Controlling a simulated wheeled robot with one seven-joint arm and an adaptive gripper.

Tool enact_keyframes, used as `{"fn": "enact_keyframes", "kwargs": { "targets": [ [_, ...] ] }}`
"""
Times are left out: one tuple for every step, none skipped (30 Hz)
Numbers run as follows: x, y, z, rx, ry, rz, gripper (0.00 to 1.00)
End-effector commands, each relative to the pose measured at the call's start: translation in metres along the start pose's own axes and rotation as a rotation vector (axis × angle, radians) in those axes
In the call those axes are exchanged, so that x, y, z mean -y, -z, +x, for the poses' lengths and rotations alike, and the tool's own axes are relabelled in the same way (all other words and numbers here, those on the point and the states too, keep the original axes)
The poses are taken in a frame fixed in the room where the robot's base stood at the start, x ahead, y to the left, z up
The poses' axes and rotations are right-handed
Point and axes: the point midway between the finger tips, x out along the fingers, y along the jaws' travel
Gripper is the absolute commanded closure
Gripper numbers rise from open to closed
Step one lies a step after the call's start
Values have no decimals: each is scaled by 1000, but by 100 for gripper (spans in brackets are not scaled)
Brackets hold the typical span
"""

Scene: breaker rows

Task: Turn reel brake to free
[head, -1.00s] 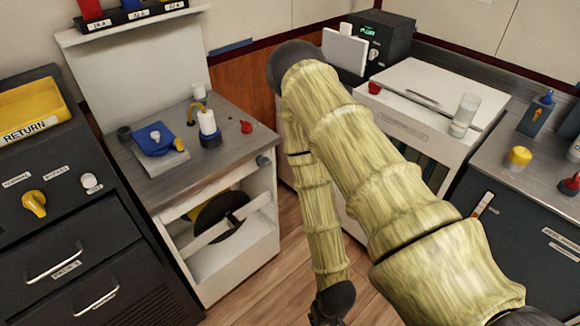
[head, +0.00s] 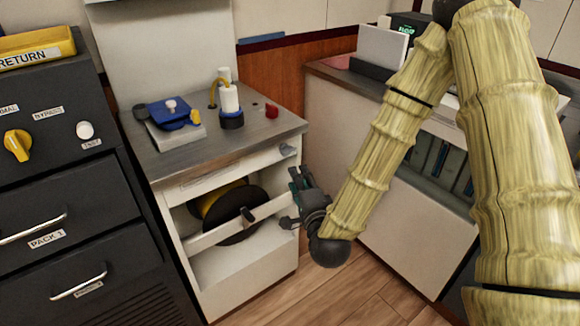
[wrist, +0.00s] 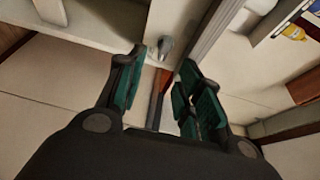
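A cable reel (head: 235,212) with a black disc, a yellow part behind it and a dark crank knob sits in the open bay of the white cabinet (head: 240,275). A small grey knob (head: 288,151) sticks out of the cabinet's front at the upper right, under the worktop. I cannot read which part is marked as the reel brake. My gripper (head: 291,203) is at the right side of the bay, below the grey knob. In the wrist view my gripper (wrist: 163,63) is open and empty, with the grey knob (wrist: 166,47) just beyond the fingertips, apparently not touched.
The worktop (head: 180,165) holds a blue device (head: 168,113), a white cylinder (head: 230,102) and a red knob (head: 271,110). A dark drawer cabinet (head: 70,190) with a yellow switch (head: 18,145) stands at left. The wooden floor (head: 350,290) in front is clear.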

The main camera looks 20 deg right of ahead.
Motion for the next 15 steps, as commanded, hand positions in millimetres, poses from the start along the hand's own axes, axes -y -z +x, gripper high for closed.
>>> {"fn": "enact_keyframes", "kwargs": {
  "targets": [
    [3, 1, 2, -4, 15, 14, 64],
    [5, 1, 3, -6, 20, 20, 64],
    [6, 1, 5, -7, 24, 25, 64],
    [7, 1, 7, -7, 26, 26, 64],
    [7, 1, 9, -7, 26, 26, 64],
    [8, 1, 13, -7, 26, 25, 64],
    [8, 1, 17, -7, 26, 24, 64],
    [8, 1, 21, -7, 26, 23, 64],
    [8, 1, 27, -7, 25, 22, 64],
    [8, 1, 32, -7, 26, 22, 64],
    [8, 1, 37, -7, 26, 22, 64],
    [7, 1, 43, -7, 24, 22, 64],
    [8, 2, 48, -8, 25, 22, 64],
    [8, 2, 54, -8, 25, 22, 64],
    [8, 2, 60, -8, 24, 22, 64]
  ]
}}
